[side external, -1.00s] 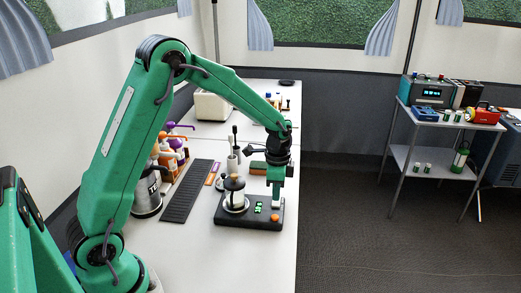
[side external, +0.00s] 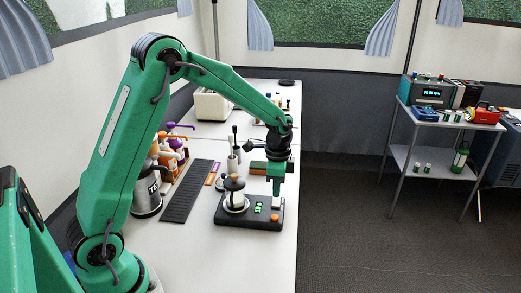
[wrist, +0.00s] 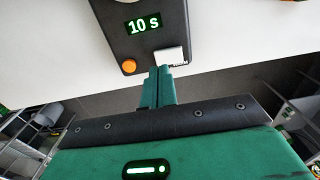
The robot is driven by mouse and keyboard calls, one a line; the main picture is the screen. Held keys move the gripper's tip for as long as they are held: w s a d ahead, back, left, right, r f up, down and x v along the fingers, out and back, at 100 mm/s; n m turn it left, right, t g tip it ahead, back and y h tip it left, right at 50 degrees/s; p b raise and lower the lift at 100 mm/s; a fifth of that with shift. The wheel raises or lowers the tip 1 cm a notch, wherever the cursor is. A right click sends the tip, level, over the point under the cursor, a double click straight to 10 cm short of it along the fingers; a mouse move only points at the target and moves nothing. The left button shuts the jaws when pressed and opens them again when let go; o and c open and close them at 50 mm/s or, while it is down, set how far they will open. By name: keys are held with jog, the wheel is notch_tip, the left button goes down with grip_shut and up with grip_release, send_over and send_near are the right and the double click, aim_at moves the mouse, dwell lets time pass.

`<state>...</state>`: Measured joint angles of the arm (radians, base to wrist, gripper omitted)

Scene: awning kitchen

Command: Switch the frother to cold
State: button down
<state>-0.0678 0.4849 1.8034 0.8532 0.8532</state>
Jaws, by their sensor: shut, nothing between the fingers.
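The frother's black base (side external: 232,219) lies on the white counter in the side view, with a pot with a dark knob (side external: 234,188) standing on it. Its green display (wrist: 144,24) reads "10 s" in the wrist view. An orange button (wrist: 130,66) and a white switch piece (wrist: 170,56) sit near the base's end. My gripper (wrist: 163,70) is shut and empty, its fingertips right by the white piece. I cannot tell whether they touch it. In the side view my gripper (side external: 276,194) points down over the base's right part. No hot or cold marking is legible.
A dark ribbed strip (side external: 188,190) lies left of the frother. A steel canister (side external: 147,192) and bottles with orange and purple tops (side external: 172,150) stand farther left. A cup holding utensils (side external: 233,160) is behind. The counter in front is clear.

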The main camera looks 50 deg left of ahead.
aim_at(275, 205)
notch_tip(275, 205, up, 9)
jog(key=shift+f, duration=0.2)
dwell(5.0)
jog(key=shift+r, duration=0.1)
dwell(0.4)
jog(key=s+d+r+n+t, duration=0.2)
jog(key=s+r+n+t, duration=0.15)
jog(key=s+r, duration=0.6)
jog(key=s+d+n+t, duration=0.1)
jog(key=s+n, duration=0.4)
jog(key=s, duration=0.9)
jog(key=shift+f+t, duration=0.45)
jog(key=shift+t, duration=0.1)
